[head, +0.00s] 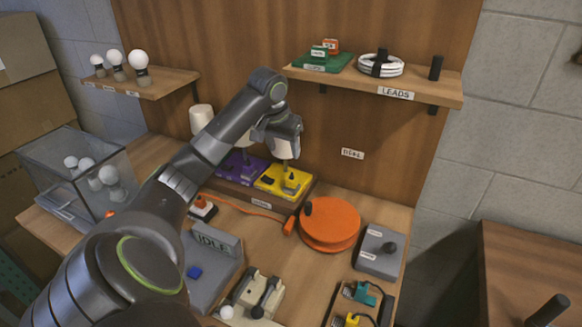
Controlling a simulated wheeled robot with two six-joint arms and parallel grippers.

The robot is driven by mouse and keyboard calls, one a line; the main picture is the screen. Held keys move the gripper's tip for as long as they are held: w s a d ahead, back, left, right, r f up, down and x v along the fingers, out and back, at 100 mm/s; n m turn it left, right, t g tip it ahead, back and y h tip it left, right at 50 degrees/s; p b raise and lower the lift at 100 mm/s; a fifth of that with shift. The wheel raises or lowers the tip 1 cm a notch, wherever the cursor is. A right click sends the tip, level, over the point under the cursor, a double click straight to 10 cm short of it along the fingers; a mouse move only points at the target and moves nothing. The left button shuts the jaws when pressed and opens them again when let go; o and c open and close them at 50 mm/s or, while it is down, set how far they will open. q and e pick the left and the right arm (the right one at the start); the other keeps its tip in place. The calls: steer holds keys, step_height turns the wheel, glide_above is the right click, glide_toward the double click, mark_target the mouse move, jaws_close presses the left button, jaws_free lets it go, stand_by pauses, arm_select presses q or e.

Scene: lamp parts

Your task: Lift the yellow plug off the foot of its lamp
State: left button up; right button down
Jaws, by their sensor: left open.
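The yellow lamp foot (270,181) sits on a wooden base at the back of the table. A small yellow piece (291,187), which looks like the plug, stands on the foot's front right. A white lampshade (285,149) is above the foot. My left gripper (287,133) is open, high over the yellow lamp and overlapping the top of the shade in the head view. Its fingertips are hard to make out, and I cannot tell whether it touches the shade. My right gripper is not in view.
A purple lamp foot (247,166) stands just left of the yellow one. An orange disc-shaped reel (330,224) with its cord lies in front right. A grey box (379,252) and a rack with teal and yellow plugs (364,294) are nearer. A shelf (440,86) hangs above right.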

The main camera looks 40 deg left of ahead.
mark_target(291, 176)
arm_select(q)
steer(key=x, duration=0.6)
steer(key=p+x, duration=0.1)
steer(key=x, duration=0.5)
steer(key=shift+w+f, duration=0.2)
steer(key=shift+w, duration=0.1)
steer(key=shift+w+a+f, duration=0.1)
steer(key=shift+w+f, duration=0.05)
steer(key=shift+f, duration=0.4)
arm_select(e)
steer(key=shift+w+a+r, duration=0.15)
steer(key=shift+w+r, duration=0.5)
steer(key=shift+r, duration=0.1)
arm_select(q)
steer(key=shift+c, duration=0.6)
jaws_close()
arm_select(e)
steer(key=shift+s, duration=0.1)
arm_select(q)
steer(key=shift+r+p, duration=0.2)
steer(key=shift+p, duration=0.2)
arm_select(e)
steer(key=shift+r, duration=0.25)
arm_select(q)
steer(key=shift+r+p, duration=0.55)
steer(key=shift+p, duration=0.2)
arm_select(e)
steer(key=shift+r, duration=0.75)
